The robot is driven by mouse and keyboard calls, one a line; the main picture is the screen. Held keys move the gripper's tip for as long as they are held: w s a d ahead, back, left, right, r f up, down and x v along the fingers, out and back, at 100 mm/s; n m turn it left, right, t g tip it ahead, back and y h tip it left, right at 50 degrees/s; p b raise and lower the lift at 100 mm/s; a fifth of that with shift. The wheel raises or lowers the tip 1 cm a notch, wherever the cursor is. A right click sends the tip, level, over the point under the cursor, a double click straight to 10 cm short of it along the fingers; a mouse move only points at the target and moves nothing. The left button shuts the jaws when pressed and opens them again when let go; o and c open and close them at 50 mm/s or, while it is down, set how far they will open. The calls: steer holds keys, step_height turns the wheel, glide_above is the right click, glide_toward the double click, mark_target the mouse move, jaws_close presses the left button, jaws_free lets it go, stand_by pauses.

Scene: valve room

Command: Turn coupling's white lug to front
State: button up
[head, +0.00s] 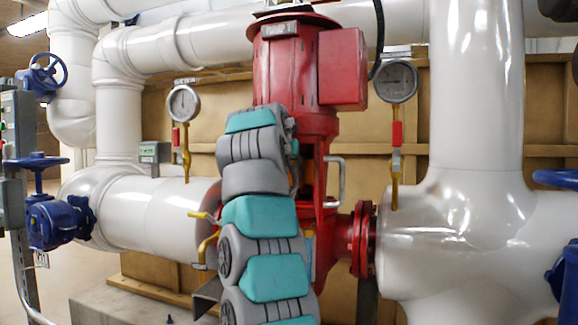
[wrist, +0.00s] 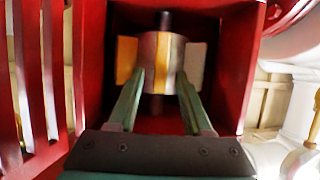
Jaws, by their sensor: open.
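The coupling (wrist: 149,48) is a grey metal cylinder on a dark upright shaft, inside a red-walled opening in the wrist view. An orange lug (wrist: 126,60) sticks out on its left and a pale, whitish lug (wrist: 197,64) on its right. A narrow yellow-orange lug (wrist: 163,55) runs down its front, facing me. My gripper (wrist: 161,78) is open, with its two green fingers reaching into the opening. The fingertips overlap the coupling's lower part, one on each side of the front lug; I cannot tell if they touch. In the head view my arm hides the coupling and gripper.
The red pump (head: 290,70) stands behind my arm. Its red housing walls (wrist: 232,70) close in on both sides of my fingers. Slatted red bars (wrist: 50,70) are at left. White pipes, gauges (head: 397,82) and blue valves (head: 52,222) flank the pump.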

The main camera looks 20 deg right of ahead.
steer(key=b+v, duration=0.1)
steer(key=v, duration=0.6)
steer(key=shift+s+a, duration=0.15)
steer(key=shift+s, duration=0.15)
